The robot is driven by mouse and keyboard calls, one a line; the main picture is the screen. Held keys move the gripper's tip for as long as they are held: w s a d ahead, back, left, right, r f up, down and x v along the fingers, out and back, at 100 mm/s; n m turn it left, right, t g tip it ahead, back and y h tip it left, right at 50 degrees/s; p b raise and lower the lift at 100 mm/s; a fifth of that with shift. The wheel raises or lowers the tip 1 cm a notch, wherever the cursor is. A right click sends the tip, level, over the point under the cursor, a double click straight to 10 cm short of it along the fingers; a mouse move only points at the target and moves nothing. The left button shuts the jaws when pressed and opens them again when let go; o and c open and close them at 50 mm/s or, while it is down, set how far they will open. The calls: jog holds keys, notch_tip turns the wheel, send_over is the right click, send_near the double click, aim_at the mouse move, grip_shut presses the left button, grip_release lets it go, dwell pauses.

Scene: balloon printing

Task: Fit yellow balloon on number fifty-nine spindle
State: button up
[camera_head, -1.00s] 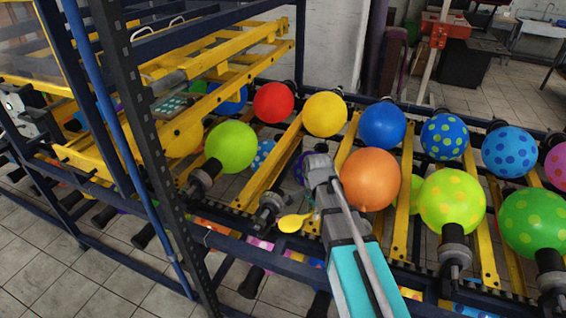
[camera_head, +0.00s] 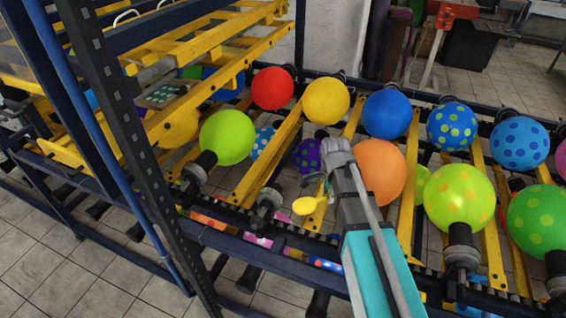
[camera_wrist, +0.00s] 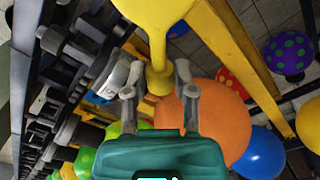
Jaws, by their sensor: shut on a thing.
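A small uninflated yellow balloon (camera_head: 304,206) hangs at the tip of my gripper (camera_head: 332,172). In the wrist view my gripper (camera_wrist: 158,85) is shut on the neck of the yellow balloon (camera_wrist: 158,22), and its body extends past the top edge. In the head view a bare spindle (camera_head: 266,202) stands in the front row, just left of the held balloon and apart from it.
Inflated balloons sit on other spindles: a lime one (camera_head: 227,137) at left, an orange one (camera_head: 380,172) close beside my gripper, and a yellow-green dotted one (camera_head: 459,199) at right. A dark upright post (camera_head: 128,130) and yellow frame bars bound the left side.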

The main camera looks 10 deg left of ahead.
jog(key=shift+a, duration=0.1)
jog(key=w+a+f+m+b, duration=0.2)
jog(key=w+a+m, duration=0.6)
jog(key=m, duration=0.5)
jog(key=w+a+f+m+b, duration=0.3)
jog(key=w+a+m, duration=0.6)
jog(key=m, duration=0.5)
jog(key=shift+a+f, duration=0.15)
jog(key=shift+a, duration=0.3)
jog(key=shift+f+b, duration=0.15)
jog(key=shift+b, duration=0.15)
dwell(0.4)
jog(key=s+f+b, duration=0.4)
jog(key=shift+a+f+b, duration=0.3)
jog(key=shift+b, duration=0.05)
dwell(0.7)
